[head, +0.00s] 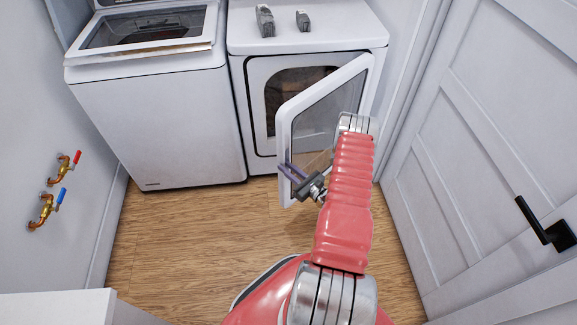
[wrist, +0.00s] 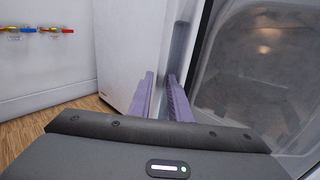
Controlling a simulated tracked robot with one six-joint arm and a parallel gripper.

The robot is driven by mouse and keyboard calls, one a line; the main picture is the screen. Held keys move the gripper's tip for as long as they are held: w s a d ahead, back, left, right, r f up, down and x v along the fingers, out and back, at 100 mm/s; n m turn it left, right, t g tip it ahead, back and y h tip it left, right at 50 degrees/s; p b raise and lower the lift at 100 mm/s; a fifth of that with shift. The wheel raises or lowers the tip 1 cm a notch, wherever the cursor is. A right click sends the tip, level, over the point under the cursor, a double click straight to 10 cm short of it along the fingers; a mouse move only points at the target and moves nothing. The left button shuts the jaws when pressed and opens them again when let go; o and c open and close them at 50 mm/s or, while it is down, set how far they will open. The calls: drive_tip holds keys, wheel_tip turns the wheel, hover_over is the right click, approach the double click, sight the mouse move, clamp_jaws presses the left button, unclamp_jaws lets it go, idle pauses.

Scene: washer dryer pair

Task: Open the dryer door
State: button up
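The dryer (head: 310,38) is the right-hand white machine. Its door (head: 284,130) is swung wide open toward me, and the drum opening (head: 290,95) shows behind it. My gripper (head: 288,172) is low at the door's free left edge. The door's window side (wrist: 250,70) is just right of the right finger. Whether that finger touches the door I cannot tell.
A white washer (head: 160,115) stands left of the dryer. Two small grey items (head: 265,20) lie on the dryer top. A panelled door with a black handle (head: 545,225) is on the right. Valves (head: 50,195) are on the left wall. The wooden floor (head: 190,235) is clear.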

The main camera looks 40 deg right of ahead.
drive_tip(key=shift+w, duration=0.35)
drive_tip(key=shift+c, duration=0.3)
clamp_jaws()
